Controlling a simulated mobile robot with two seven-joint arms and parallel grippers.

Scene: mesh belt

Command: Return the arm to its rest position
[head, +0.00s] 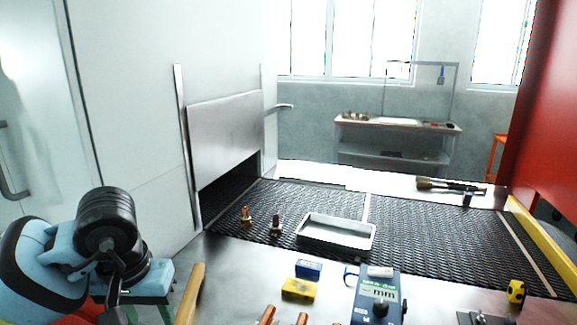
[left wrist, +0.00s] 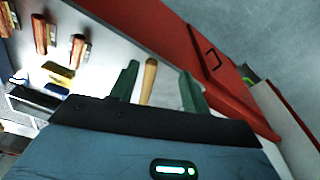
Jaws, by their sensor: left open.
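My left arm (head: 95,240), blue and black, is folded at the lower left of the head view, left of the work table. In the left wrist view my left gripper (left wrist: 157,78) has its two green fingers spread apart. No object is held against either finger. A wooden handle (left wrist: 149,80) shows between the fingers in that view; its distance from them is hard to judge. The same handle (head: 190,292) shows at the table's left edge in the head view. My right gripper is in neither view.
The metal table (head: 235,262) holds a blue box (head: 308,268), a yellow box (head: 299,288) and a blue gauge (head: 378,295). Behind it, a metal tray (head: 337,232) and small brass parts (head: 246,215) are on the dark mesh belt (head: 415,235). A white oven wall (head: 125,110) stands behind my left arm.

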